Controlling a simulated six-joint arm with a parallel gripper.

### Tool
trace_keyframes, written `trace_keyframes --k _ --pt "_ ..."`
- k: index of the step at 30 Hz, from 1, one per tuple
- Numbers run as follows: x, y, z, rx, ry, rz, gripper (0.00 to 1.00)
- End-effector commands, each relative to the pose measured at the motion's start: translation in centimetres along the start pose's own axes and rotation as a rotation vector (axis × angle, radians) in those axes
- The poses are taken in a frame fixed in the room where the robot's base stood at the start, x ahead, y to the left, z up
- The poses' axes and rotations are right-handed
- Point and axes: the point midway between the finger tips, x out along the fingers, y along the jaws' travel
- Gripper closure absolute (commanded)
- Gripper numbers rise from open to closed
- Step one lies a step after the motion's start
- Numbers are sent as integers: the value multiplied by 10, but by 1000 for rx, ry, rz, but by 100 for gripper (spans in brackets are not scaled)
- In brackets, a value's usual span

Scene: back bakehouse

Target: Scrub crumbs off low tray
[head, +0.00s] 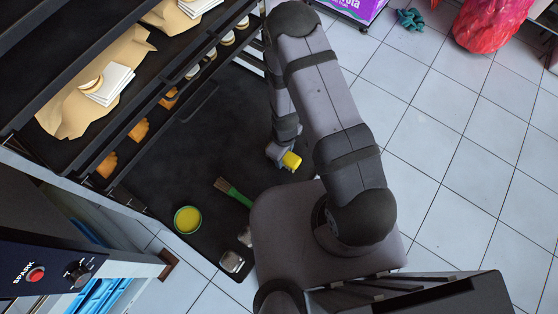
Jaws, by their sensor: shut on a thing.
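My gripper (284,157) is small in the head view, just left of my upper arm. It is shut on a small yellow block (292,161), perhaps a sponge. Gripper and block are over the right part of a wide dark tray (215,145), low down beside the rack. I cannot tell whether the block touches the tray. No crumbs can be made out at this size. My arm and base hide the tray's right and near right parts.
A green-handled brush (238,196) and a round tub with yellow contents (187,220) are on the dark surface, near a shiny metal piece (231,262). Rack shelves with bread and papers (112,85) overhang the left. Tiled floor (450,140) lies open at right.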

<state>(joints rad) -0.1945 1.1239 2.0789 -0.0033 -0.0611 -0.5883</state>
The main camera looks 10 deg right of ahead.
Motion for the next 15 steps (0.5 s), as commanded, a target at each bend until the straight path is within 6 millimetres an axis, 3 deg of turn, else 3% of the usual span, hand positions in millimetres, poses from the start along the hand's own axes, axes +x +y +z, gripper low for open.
trace_keyframes --k 3,8,15 --pt "0 12 0 3 1 1 91" --pt "-31 11 0 -1 2 2 91" --pt "-50 10 1 -1 -1 0 91"
